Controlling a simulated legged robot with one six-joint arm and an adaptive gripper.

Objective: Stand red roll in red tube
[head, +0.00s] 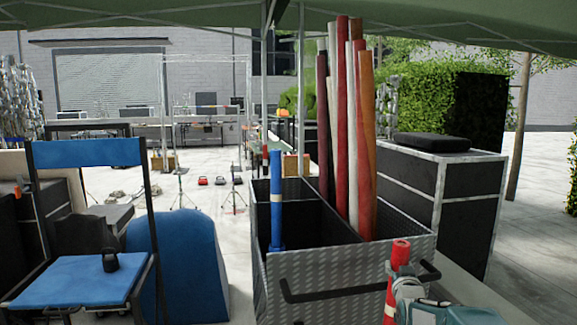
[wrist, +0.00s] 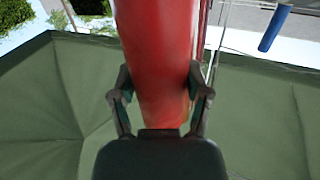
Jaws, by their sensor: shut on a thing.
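My gripper (wrist: 160,95) is shut on a red roll (wrist: 155,45), with one finger on each side of it in the wrist view. In the head view this roll (head: 401,252) stands nearly upright at the lower right, in front of the bin's right corner, with a pale band low on it. My gripper partly covers its lower part. Several tall red, white and orange rolls (head: 340,110) stand in the right compartment of a metal-plated bin (head: 330,277). I cannot tell which thing is the red tube. The bin floor and the tall rolls' lower ends are hidden.
A blue tube (head: 276,190) with a pale band stands in the bin's left compartment. The bin has a black front handle (head: 335,294). A blue chair (head: 85,275) and a blue rounded object (head: 175,265) are at left. A black case (head: 440,195) stands behind at right.

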